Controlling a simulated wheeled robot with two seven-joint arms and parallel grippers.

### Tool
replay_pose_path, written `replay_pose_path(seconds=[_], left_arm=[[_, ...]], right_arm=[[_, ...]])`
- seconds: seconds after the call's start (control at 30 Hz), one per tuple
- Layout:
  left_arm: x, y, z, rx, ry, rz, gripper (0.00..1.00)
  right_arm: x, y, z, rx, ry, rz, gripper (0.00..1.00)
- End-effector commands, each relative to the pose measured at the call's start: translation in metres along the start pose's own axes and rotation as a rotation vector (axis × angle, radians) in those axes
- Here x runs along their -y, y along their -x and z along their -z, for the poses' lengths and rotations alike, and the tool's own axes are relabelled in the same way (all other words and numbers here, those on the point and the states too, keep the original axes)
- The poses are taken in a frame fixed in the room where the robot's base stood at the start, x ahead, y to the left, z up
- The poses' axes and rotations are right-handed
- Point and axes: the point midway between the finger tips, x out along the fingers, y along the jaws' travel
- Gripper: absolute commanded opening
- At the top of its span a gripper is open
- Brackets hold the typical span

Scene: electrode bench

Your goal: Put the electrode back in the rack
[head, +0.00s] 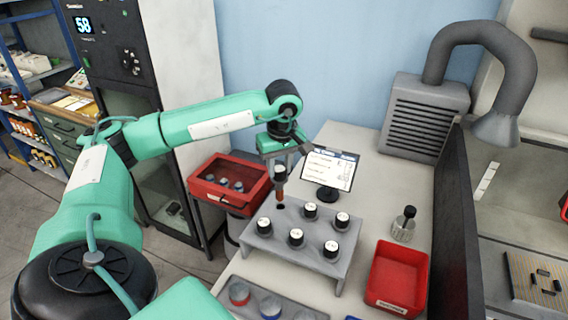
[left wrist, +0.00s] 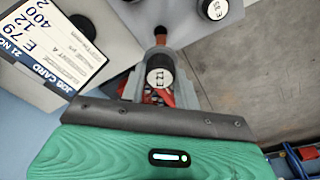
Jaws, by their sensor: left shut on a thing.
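My left gripper (head: 279,178) is above the back left of the grey rack (head: 280,229), pointing down. It is shut on the electrode (head: 279,190), which has a white-topped cap and an orange-brown lower part. In the left wrist view the electrode's cap (left wrist: 160,77) reads E 21. Its lower end is over or close to a dark empty hole (head: 281,207) in the rack; I cannot tell whether it touches. The hole also shows in the left wrist view (left wrist: 160,30). Several other capped electrodes (head: 296,237) stand upright in the rack. My right gripper is not in view.
A card on a stand (head: 328,169) is close behind the rack, right of the gripper. A lidded red box (head: 228,190) is on the left, a red tray (head: 397,278) on the right. A small bottle (head: 404,224) stands near that tray. Colored-ring holders (head: 270,306) are in front.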

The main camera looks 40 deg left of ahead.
Motion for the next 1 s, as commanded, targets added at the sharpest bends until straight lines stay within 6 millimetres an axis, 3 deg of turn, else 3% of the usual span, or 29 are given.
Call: replay_pose_path(seconds=[0.13,0.33,0.5,1.0], left_arm=[[0.000,-0.008,-0.001,0.000,0.000,0.000,0.01],[0.000,-0.025,-0.003,0.000,0.000,0.001,0.01],[0.000,-0.021,-0.003,0.000,0.000,0.000,0.01],[0.000,-0.021,-0.004,0.000,-0.001,0.000,0.01]], right_arm=[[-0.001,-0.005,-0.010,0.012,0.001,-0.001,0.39],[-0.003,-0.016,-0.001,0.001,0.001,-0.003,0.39],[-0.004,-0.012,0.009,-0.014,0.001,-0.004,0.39],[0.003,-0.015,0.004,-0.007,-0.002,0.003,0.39]])
